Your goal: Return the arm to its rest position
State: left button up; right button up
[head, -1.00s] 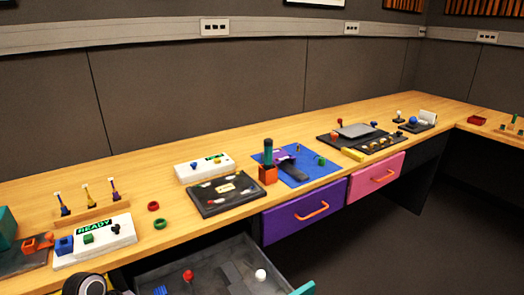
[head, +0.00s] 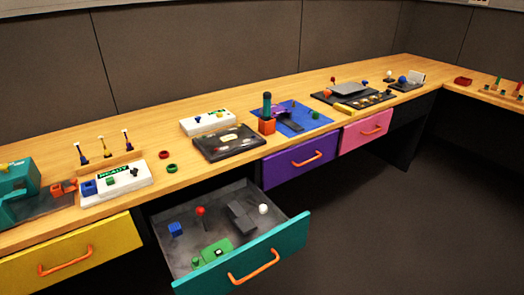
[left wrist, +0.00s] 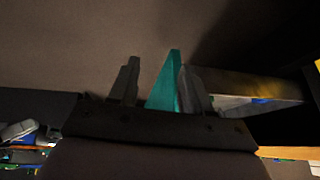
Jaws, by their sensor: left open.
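My left gripper (left wrist: 162,88) shows in the left wrist view with its two dark fingers apart. A teal surface, apparently part of the teal drawer front (left wrist: 163,88), shows between them. I cannot tell how far off it is, but nothing is clearly held. The head view shows neither arm. There the teal drawer (head: 245,262) stands open, with its orange handle on the front. Inside are a blue block (head: 175,229), a red knob (head: 200,211), a white ball (head: 263,209) and a green piece (head: 216,250). A panel with a blue ball (head: 402,79) stands far right on the bench.
The wooden bench (head: 225,165) carries several panels and small parts along the wall. The yellow drawer (head: 75,258), purple drawer (head: 299,162) and pink drawer (head: 365,132) are shut. The open teal drawer juts into the room. The floor (head: 430,220) right of it is clear.

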pick_arm(q)
jog(key=s+d+r+n+t+y, duration=0.1)
jog(key=s+d+r+n+t, duration=0.1)
jog(key=s+n+t, duration=0.4)
jog(key=s+n, duration=0.2)
jog(key=s, duration=0.1)
jog(key=shift+s+d+r+y, duration=0.2)
jog(key=shift+s+r+y, duration=0.1)
jog(key=shift+r, duration=0.1)
